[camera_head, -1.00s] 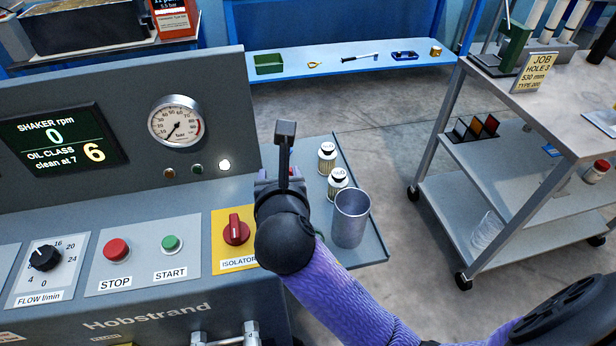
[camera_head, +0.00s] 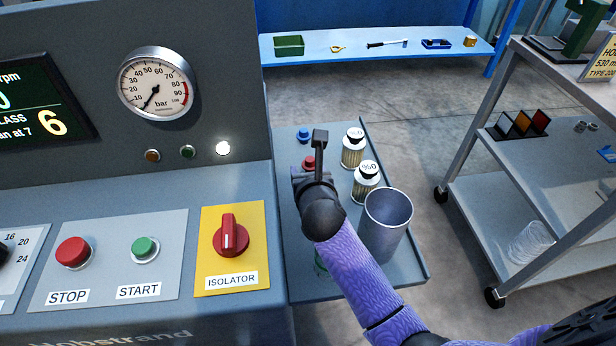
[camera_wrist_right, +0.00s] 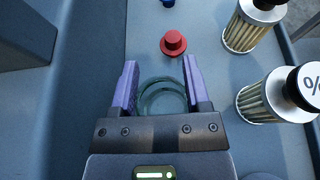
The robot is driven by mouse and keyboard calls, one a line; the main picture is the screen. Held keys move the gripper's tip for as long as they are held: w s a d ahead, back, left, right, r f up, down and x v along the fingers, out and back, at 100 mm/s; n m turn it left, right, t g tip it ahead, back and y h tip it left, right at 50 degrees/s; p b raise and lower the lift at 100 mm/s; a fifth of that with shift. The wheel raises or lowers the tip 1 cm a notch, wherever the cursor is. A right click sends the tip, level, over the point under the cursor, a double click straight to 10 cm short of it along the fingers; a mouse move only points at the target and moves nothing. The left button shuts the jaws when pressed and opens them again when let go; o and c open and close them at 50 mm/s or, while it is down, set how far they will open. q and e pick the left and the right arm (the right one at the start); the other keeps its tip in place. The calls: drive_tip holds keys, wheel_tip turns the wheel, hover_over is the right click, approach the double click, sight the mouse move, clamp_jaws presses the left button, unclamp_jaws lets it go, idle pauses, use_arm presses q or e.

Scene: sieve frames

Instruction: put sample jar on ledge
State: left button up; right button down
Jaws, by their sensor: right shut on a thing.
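The sample jar, a round clear glass thing (camera_wrist_right: 162,97), is between the purple-lined fingers of my right gripper (camera_wrist_right: 160,75) in the right wrist view. The gripper is shut on it. In the head view my right gripper (camera_head: 304,180) is over the grey ledge (camera_head: 408,278) at the machine's right side, and it hides the jar. The ledge surface also shows in the wrist view (camera_wrist_right: 195,25). I cannot tell whether the jar touches the ledge. My left gripper is not in view.
On the ledge stand a red knob-like part (camera_wrist_right: 173,43), a blue one (camera_head: 304,135), two pale ribbed cartridges (camera_head: 353,149) (camera_head: 365,183) and a metal cup (camera_head: 387,222). A green thing (camera_head: 320,264) is partly hidden by my arm. The machine panel (camera_head: 232,245) borders the left.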

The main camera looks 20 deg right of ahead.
drive_tip(key=shift+r, duration=0.1)
drive_tip(key=shift+c, duration=0.3)
unclamp_jaws()
